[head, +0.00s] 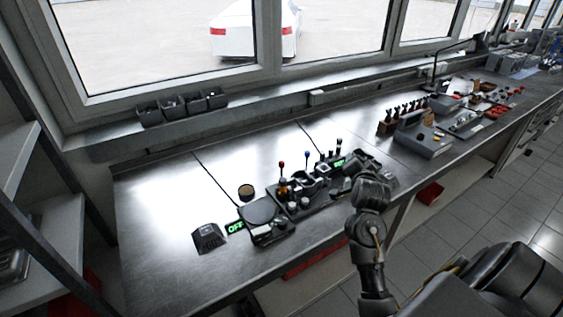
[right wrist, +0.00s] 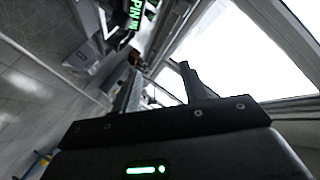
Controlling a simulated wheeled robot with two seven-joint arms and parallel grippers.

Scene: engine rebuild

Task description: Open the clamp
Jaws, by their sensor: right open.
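I cannot single out the clamp for certain. A dark machine fixture (head: 300,190) with small upright parts, a red-tipped lever (head: 281,165) and a blue-tipped lever (head: 307,155), stands on the metal bench. My right gripper (head: 348,172) is at the right end of this fixture and hides part of it. In the right wrist view its fingers (right wrist: 160,88) stand apart with nothing clearly held between them. Whether they touch anything cannot be told. A green lit display (right wrist: 135,12) shows at the top of that view. My left gripper is not in view.
A small black box (head: 208,237) lies further left. Grey bins (head: 182,105) sit on the sill. The bench's left part (head: 160,210) is clear. More tools stand at the right.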

